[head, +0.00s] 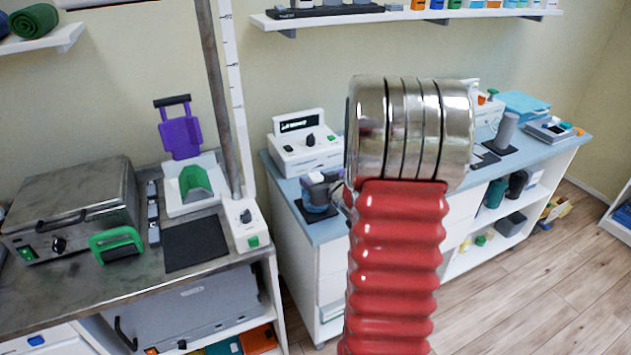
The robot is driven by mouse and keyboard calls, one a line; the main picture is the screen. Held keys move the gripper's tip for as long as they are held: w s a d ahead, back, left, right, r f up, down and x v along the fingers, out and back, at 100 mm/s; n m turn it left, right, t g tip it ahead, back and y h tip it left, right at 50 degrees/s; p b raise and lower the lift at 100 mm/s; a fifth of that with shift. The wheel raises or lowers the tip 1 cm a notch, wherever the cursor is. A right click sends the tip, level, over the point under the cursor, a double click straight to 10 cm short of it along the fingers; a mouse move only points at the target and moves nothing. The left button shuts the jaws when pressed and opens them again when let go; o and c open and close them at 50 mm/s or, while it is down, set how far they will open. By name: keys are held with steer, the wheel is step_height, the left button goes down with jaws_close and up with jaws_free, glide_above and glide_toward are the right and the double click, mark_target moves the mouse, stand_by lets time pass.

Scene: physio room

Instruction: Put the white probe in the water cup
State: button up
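A red ribbed arm link with a chrome ringed end, which I take to be mine, stands large in the middle of the head view and covers part of the right counter. The fingers of my gripper do not show. I cannot make out a white probe for certain. I also cannot pick out the water cup for certain. A small dark grey and blue item (318,192) stands on a dark mat at the left end of the blue-topped counter (335,229). Whatever lies behind my arm is hidden.
A white device with a display (305,143) stands on the blue-topped counter. A grey cylinder (506,131) on a dark pad stands farther right. The left bench (120,290) holds a metal box (75,207), a green handled tool (117,243) and a black mat (195,244). Wooden floor (520,297) is clear at right.

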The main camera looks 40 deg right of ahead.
steer(key=shift+o, duration=0.9)
steer(key=v, duration=1.3)
steer(key=shift+s+a, duration=0.15)
steer(key=shift+s, duration=0.2)
steer(key=shift+r, duration=0.1)
